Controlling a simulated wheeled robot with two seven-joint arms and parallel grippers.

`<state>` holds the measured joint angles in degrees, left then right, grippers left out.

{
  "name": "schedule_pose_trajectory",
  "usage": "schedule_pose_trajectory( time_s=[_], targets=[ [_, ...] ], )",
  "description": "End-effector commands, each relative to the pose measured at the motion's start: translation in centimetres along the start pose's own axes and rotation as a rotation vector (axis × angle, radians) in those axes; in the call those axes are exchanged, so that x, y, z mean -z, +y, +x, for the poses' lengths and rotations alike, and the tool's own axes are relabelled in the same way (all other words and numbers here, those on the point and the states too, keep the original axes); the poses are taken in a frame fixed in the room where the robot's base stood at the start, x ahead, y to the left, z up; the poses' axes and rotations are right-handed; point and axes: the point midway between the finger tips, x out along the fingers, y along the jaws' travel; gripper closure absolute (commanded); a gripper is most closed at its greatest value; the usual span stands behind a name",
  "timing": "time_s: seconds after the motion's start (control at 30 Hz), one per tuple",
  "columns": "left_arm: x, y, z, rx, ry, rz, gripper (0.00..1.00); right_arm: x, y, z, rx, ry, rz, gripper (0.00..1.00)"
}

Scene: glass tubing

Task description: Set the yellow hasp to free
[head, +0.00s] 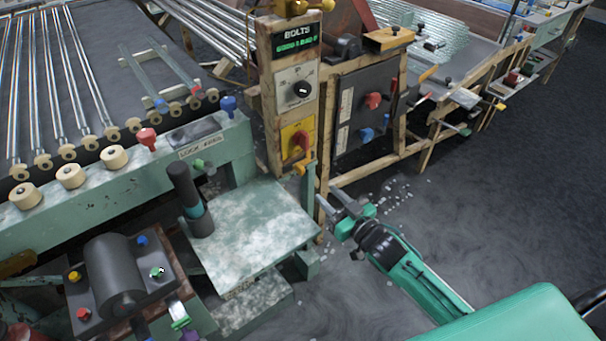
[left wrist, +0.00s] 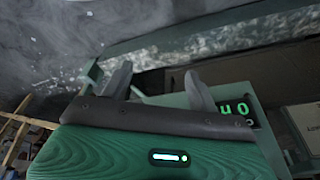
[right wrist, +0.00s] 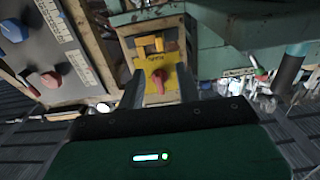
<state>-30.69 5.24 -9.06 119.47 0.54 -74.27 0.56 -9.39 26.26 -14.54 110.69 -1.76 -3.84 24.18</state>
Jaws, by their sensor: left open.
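The yellow hasp (head: 299,168) appears to be the small yellow-orange piece at the lower edge of a yellow plate (head: 287,130) on the wooden post. The plate carries a red handle (head: 301,146). In the upside-down right wrist view, the hasp (right wrist: 152,44) shows above the red handle (right wrist: 156,80). My right gripper (head: 330,203) is open and empty, below and to the right of the hasp, pointing at the post. Its fingers (right wrist: 158,88) frame the plate without visible contact. My left gripper (left wrist: 160,82) is open and empty, near a green machine part; I cannot identify it in the head view.
A black knob (head: 301,90) and a green-lit BOLTS display (head: 296,40) are above the plate. A dark panel (head: 368,105) with red and blue knobs stands right of the post. A pale green table (head: 245,235) with an upright dark cylinder (head: 185,190) is at the left. Floor is open at right.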

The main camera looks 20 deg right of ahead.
Motion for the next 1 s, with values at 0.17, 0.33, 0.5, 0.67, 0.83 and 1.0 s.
schedule_pose_trajectory(
  time_s=[0.17,0.33,0.5,0.67,0.83,1.0],
  targets=[
    [0.1,0.0,-0.1,0.000,0.002,0.000,0.40,0.1,0.1,3.1,0.000,0.003,-0.001,0.65],
    [0.1,0.0,-0.2,0.000,0.005,0.000,0.40,0.0,0.1,5.9,-0.001,0.001,0.001,0.65],
    [0.2,0.0,-0.4,0.000,0.007,0.000,0.40,0.0,0.1,8.5,-0.001,0.000,0.000,0.65],
    [0.1,0.0,-0.5,0.001,0.006,0.000,0.40,-0.1,0.0,10.3,0.000,0.000,0.000,0.65],
    [0.1,0.0,-0.6,0.001,0.004,0.000,0.40,-0.1,0.0,11.2,-0.001,0.000,-0.001,0.65],
    [0.1,0.0,-0.7,0.001,0.006,0.000,0.40,-0.1,0.0,11.3,-0.001,-0.001,0.000,0.65]
  ],
)
